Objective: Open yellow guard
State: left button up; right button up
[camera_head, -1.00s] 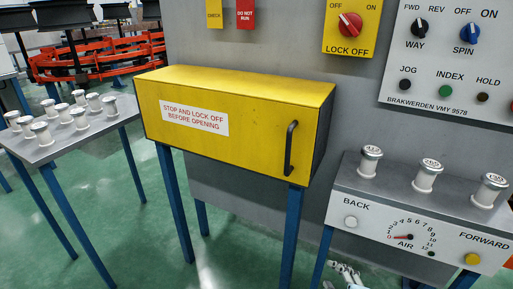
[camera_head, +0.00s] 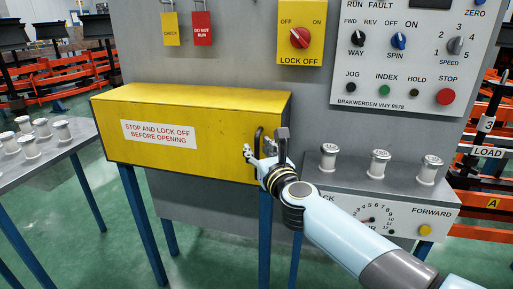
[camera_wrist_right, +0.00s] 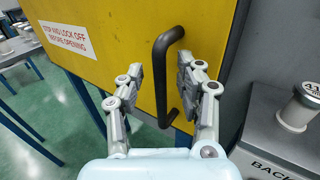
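The yellow guard (camera_head: 185,130) is a long box with a white warning label, and it looks shut. Its dark bar handle (camera_head: 258,141) stands upright near the right end of the front face. The yellow guard (camera_wrist_right: 120,45) and its handle (camera_wrist_right: 160,75) also show in the right wrist view. My right gripper (camera_head: 266,147) is at the handle with its fingers apart. In the right wrist view my right gripper (camera_wrist_right: 160,68) has one finger on each side of the bar, with gaps visible. Whether either finger touches the bar is unclear. My left gripper is not in view.
A grey ledge (camera_head: 345,179) with several silver spindles stands right of the guard, partly behind my right arm. The panel above carries a red lock-off knob (camera_head: 300,38). A side table (camera_head: 40,165) with spindles is at left. Green floor is open in front.

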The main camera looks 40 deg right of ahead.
jog(key=shift+w+d, duration=0.25)
jog(key=shift+w, duration=0.45)
grip_shut()
